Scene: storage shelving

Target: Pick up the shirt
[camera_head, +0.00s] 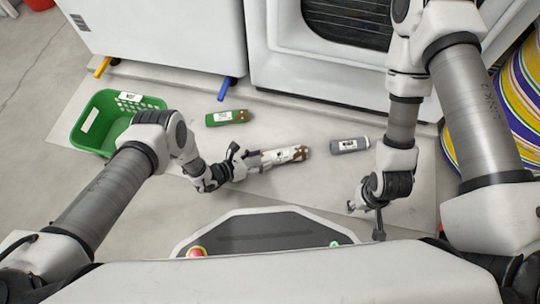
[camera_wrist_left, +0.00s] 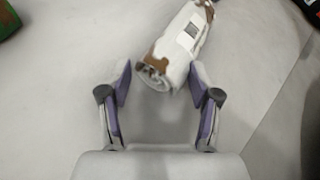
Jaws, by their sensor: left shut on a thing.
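A rolled shirt (camera_head: 286,155), white with brown ends and a small label, lies on the light floor mat in the middle of the head view. Its near end also shows between the fingers in the left wrist view (camera_wrist_left: 178,47). My left gripper (camera_head: 246,160) is low at the shirt's left end. Its two fingers (camera_wrist_left: 160,88) are on either side of that end and shut on it; the exact contact is hard to see. My right gripper (camera_head: 364,221) is open and empty, apart from the shirt, to its lower right.
A green rolled item (camera_head: 228,118) and a grey rolled item (camera_head: 349,145) lie on the mat nearby. A green basket (camera_head: 86,109) stands at the left. White appliances (camera_head: 155,35) line the back. A striped round object (camera_head: 510,110) is at the right.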

